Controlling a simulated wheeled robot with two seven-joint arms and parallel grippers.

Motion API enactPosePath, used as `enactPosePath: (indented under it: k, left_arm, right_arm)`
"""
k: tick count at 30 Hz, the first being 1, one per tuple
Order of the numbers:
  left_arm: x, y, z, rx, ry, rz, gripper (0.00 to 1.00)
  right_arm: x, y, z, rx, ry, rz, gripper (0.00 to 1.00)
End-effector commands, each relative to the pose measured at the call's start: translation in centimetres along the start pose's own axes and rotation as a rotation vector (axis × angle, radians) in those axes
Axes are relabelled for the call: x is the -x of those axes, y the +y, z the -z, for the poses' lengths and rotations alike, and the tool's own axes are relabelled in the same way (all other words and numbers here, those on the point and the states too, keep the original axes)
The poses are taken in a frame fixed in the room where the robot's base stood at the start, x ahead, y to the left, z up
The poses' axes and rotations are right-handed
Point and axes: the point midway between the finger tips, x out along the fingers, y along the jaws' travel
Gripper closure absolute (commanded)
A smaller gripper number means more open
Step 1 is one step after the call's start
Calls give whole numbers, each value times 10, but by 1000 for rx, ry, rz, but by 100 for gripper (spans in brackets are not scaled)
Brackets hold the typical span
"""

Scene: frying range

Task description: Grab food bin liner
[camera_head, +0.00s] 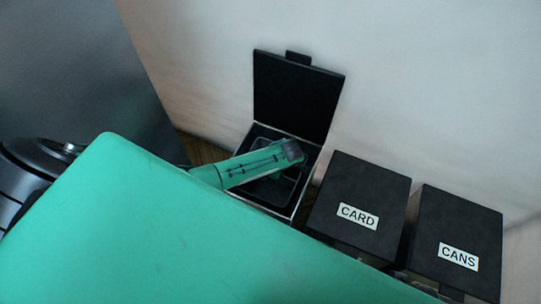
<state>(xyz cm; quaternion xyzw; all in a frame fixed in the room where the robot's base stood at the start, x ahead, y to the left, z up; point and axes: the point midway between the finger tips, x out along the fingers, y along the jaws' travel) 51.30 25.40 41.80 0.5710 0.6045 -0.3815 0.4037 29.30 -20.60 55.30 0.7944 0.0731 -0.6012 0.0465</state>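An open bin (257,203) with a raised black lid (296,97) stands against the pale wall. Its inside is dark, with a paler rim and dark edging. I cannot make out the food bin liner apart from the bin's dark inside. A green arm of mine, apparently the left, reaches over the opening from the left. My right gripper is not in view.
A closed black bin labelled CARD (362,185) stands right of the open bin. Another labelled CANS (460,225) stands farther right. A grey panel (70,60) fills the upper left. A large green surface, probably my own body, hides the lower left and middle.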

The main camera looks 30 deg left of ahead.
Motion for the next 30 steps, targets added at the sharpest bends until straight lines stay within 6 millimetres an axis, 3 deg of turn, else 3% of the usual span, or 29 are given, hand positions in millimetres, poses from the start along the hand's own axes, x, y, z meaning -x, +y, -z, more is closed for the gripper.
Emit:
enactPosePath:
  k: [7,12,14,30]
  left_arm:
    - [-1,0,0,1,-1,0,58]
    - [-1,0,0,1,-1,0,92]
    - [-1,0,0,0,-1,0,100]
    - [6,0,2,1,-1,-1,100]
  right_arm:
    - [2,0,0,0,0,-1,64]
    - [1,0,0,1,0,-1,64]
    - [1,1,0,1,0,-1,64]
    - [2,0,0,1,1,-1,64]
